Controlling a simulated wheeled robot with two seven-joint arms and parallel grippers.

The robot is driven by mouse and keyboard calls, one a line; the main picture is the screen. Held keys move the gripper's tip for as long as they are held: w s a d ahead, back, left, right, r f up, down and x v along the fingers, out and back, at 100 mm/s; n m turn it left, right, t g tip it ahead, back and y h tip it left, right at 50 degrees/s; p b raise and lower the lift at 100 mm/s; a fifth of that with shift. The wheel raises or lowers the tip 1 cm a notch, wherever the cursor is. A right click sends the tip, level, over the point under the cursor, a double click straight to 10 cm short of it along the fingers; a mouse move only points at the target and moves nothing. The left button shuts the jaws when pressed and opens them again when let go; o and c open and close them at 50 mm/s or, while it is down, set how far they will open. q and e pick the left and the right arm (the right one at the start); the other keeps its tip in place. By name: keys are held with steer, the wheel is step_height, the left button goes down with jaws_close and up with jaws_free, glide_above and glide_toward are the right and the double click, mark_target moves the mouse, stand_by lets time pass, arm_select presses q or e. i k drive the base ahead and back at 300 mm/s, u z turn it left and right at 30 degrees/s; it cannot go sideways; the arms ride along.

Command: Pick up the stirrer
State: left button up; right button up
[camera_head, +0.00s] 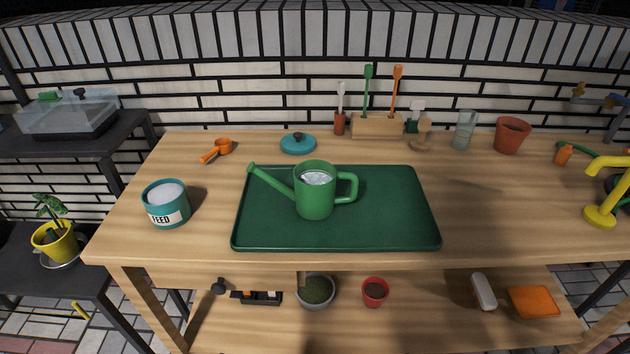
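Three long upright tools stand at the back of the bench, and I cannot tell for sure which is the stirrer. A green one (367,90) and an orange one (396,90) rise from a wooden holder block (377,126). A white-headed one (341,95) stands to their left, in or behind a small red-brown piece (340,123). A green watering can (315,195) with pale contents stands on a green tray (395,225) in the middle of the bench. Neither of my grippers is in view.
A teal FEED tin (165,205), an orange scoop (218,150) and a teal lid (298,144) are on the left. A grey-green container (465,130), terracotta pot (512,135) and yellow tap (605,195) are on the right. Bare wood lies around the tray.

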mark_target(341, 85)
steer(key=u, duration=0.05)
steer(key=k, duration=0.5)
steer(key=z, duration=1.2)
steer(key=i, duration=1)
steer(key=u, duration=2.5)
